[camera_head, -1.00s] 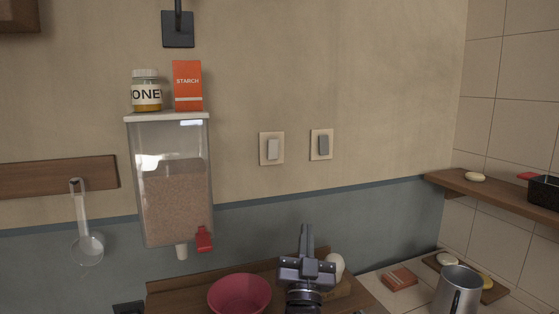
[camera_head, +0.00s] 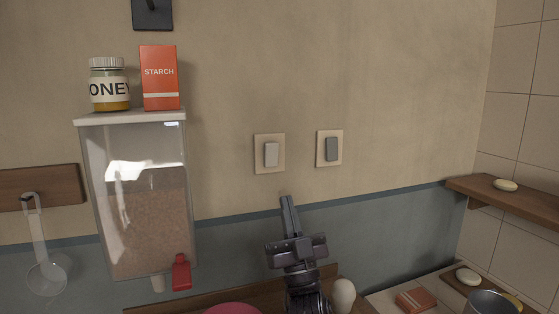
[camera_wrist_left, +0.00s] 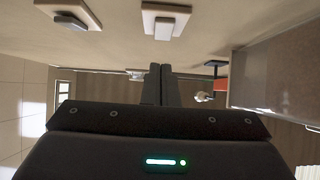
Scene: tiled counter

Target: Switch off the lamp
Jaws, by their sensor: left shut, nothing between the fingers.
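Two wall switches sit side by side on beige plates: a white rocker switch (camera_head: 271,154) on the left and a grey rocker switch (camera_head: 332,149) on the right. In the wrist view, the white switch (camera_wrist_left: 165,28) is at top centre and the grey switch (camera_wrist_left: 71,23) is at top left. My left gripper (camera_head: 287,201) is shut and empty, its fingers pointing up, just below the white switch in the picture and apart from it. Its shut fingers (camera_wrist_left: 160,72) also show in the wrist view. No lit lamp is visible. My right gripper is not in view.
A clear grain dispenser (camera_head: 145,215) hangs left of the switches, with a honey jar (camera_head: 109,85) and starch box (camera_head: 160,78) on top. A dark wall fixture (camera_head: 152,14) is cut off above. A wooden shelf (camera_head: 515,198) is at right. The wall around the switches is clear.

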